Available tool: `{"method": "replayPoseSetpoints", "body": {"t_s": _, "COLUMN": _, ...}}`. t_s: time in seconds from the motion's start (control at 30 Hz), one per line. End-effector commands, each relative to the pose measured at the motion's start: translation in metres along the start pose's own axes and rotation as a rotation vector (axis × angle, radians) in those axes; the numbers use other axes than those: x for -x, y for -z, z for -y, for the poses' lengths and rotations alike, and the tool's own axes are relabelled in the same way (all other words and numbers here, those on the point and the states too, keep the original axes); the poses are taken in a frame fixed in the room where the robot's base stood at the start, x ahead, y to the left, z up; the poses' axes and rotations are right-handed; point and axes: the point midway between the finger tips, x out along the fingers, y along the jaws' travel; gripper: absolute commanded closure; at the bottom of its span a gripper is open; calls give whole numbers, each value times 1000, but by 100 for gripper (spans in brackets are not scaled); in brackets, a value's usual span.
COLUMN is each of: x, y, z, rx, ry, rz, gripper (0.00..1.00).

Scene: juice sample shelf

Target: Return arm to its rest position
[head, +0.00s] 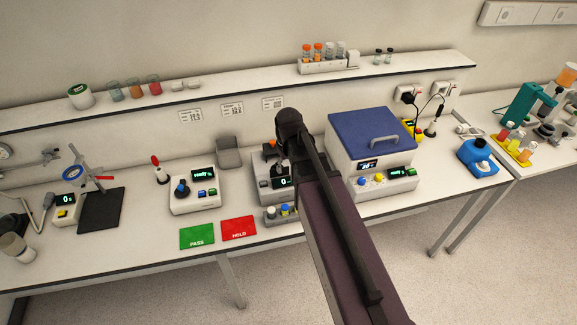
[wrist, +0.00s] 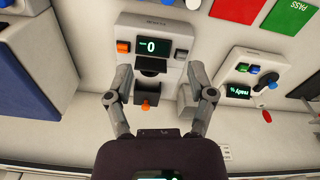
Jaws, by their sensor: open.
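My arm reaches from the lower right of the head view to the bench. My gripper (wrist: 158,97) is open in the wrist view, its two fingers spread wide apart. Between the fingers, not touched by them, is a small orange-topped piece (wrist: 146,105) at the back of a grey instrument (wrist: 152,30) with a display reading 0. In the head view my gripper (head: 281,163) is over this instrument (head: 264,196), and my arm hides part of it. Nothing shows held in the fingers.
A blue-lidded box (head: 360,135) stands close right of my arm. A white instrument (head: 194,190) stands to the left, with green PASS (head: 197,237) and red HOLD (head: 239,228) mats in front. A wall shelf (head: 230,93) with a tube rack (head: 328,67) runs behind.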

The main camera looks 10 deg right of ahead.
Motion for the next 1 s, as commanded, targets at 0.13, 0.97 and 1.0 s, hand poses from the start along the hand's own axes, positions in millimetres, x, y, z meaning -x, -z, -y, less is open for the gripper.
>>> {"method": "replayPoseSetpoints", "body": {"t_s": 0.13, "x": 0, "y": 0, "z": 0, "rx": 0, "ry": 0, "rz": 0, "gripper": 30}}
{"method": "replayPoseSetpoints", "body": {"t_s": 0.97, "x": -92, "y": -58, "z": 12, "rx": -109, "ry": 3, "rz": 25, "gripper": 30}}
{"method": "replayPoseSetpoints", "body": {"t_s": 1.0, "x": -99, "y": -62, "z": 13, "rx": -119, "ry": 4, "rz": 27, "gripper": 30}}
